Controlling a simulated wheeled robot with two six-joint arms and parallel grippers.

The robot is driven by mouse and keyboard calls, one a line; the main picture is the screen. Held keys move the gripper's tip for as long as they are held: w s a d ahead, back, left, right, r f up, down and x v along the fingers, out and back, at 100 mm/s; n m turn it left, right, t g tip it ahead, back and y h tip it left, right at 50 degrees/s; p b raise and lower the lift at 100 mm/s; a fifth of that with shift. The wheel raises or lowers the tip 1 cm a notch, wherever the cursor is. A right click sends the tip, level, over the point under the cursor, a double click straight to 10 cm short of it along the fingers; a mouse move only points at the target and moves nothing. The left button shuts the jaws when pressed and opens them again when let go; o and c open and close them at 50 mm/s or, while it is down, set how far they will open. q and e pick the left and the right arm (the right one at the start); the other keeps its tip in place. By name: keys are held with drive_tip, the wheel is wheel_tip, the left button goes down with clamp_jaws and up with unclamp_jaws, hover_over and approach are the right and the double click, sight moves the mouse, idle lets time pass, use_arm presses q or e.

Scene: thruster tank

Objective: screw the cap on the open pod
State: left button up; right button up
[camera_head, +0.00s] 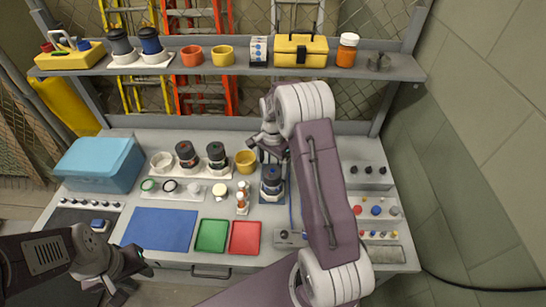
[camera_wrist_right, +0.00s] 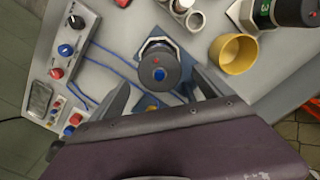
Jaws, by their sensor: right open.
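A dark pod with a blue band (camera_head: 272,180) stands upright on a blue-grey base, centre right of the bench. Two other dark pods (camera_head: 187,153) (camera_head: 217,155) stand at the back. A pale round cap-like piece (camera_head: 219,190) lies left of small orange-topped bottles. My left gripper (camera_head: 120,284) is at lower left, its jaws unclear.
A yellow cup (camera_head: 245,162) stands left of the blue pod. A blue box (camera_head: 100,165) is at left; control boxes (camera_head: 376,210) and a blue cable are at right.

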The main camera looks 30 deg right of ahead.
sight(273, 169)
wheel_tip(273, 169, down, 5)
drive_tip(key=shift+f+p, duration=0.15)
drive_tip(key=shift+p, duration=0.35)
drive_tip(key=c, duration=1.3)
drive_tip(key=o, duration=0.4)
drive_tip(key=c, duration=0.4)
drive_tip(key=m, duration=0.5)
drive_tip(key=shift+c, duration=0.2)
drive_tip(key=m, duration=0.5)
drive_tip(key=shift+p, duration=0.3)
drive_tip(key=o, duration=1.1)
drive_tip(key=shift+w, duration=0.1)
drive_tip(key=shift+o, duration=1.2)
